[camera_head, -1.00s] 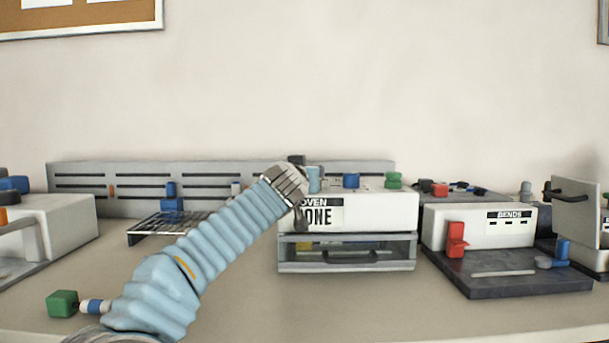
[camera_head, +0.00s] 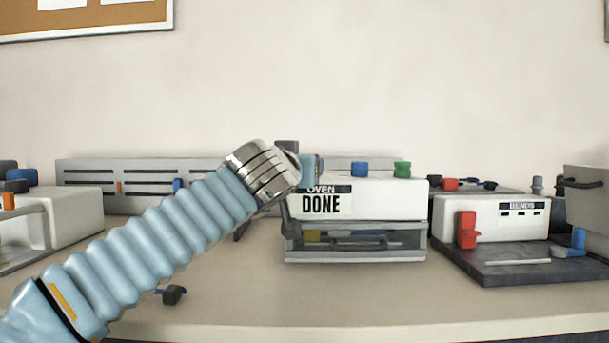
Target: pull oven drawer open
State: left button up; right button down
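The oven (camera_head: 385,205) is a white box with a sign reading OVEN and DONE. Below the sign is its drawer (camera_head: 410,243), with a grey frame, a clear front and a dark bar handle (camera_head: 360,241). A yellow item shows dimly inside. The drawer looks shut, but its depth is hard to judge. My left arm, in a pale blue sleeve, reaches in from the left. My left gripper (camera_head: 287,212) points down at the oven's left front edge, left of the handle. Its fingers are mostly hidden behind the wrist, and contact is unclear. My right gripper is out of view.
Blue and green knobs (camera_head: 402,170) stand on the oven's top. To the right is the bends station (camera_head: 490,222) with a red lever (camera_head: 467,230) and a dark base. A small dark item (camera_head: 173,294) lies on the table at left. The table front before the oven is clear.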

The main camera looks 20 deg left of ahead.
aim_at(356, 246)
jog(key=k+l, duration=0.1)
jog(key=k, duration=0.9)
